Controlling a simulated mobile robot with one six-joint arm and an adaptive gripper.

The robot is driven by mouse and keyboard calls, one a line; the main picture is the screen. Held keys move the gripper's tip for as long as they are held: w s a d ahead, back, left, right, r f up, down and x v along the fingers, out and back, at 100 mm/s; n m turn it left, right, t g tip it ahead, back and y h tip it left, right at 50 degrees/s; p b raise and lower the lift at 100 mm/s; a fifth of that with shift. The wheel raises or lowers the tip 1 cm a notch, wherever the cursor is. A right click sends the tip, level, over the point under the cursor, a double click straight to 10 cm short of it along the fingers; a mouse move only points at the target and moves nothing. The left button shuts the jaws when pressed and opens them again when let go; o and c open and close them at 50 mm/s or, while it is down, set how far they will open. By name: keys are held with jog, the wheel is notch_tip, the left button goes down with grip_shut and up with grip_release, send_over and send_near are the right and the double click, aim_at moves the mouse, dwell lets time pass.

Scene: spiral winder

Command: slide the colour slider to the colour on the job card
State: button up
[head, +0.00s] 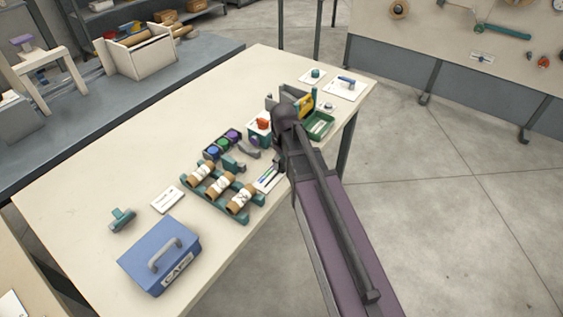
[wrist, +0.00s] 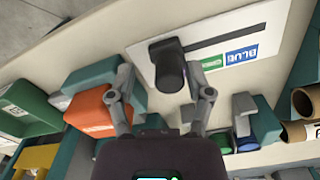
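The colour slider is a white plate (wrist: 215,45) with a dark slot, and its black knob (wrist: 168,66) stands at the left end of the visible slot in the wrist view. A blue label reading BLUE (wrist: 241,57) and a partly hidden green label (wrist: 211,65) lie right of the knob, upside down. My gripper (wrist: 159,84) is open, with one finger on each side of the knob; I cannot tell whether either touches it. In the head view the plate (head: 268,177) is partly behind my arm, which hides the gripper. A white card (head: 168,199) lies on the table, its writing unreadable.
A rack of wound rolls (head: 222,187) and a tray of coloured caps (head: 222,144) stand close by. In the wrist view an orange block (wrist: 90,110) is beside the left finger and a teal block (wrist: 262,122) to the right. A blue box (head: 160,255) stands at the front.

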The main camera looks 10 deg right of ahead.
jog(key=shift+s+a, duration=0.1)
jog(key=shift+s, duration=0.1)
jog(key=s+d+r+m+p, duration=0.3)
jog(key=s+r+m+p, duration=0.2)
jog(key=s, duration=0.5)
jog(key=shift+s+d, duration=0.4)
jog(key=shift+r, duration=0.1)
dwell(2.0)
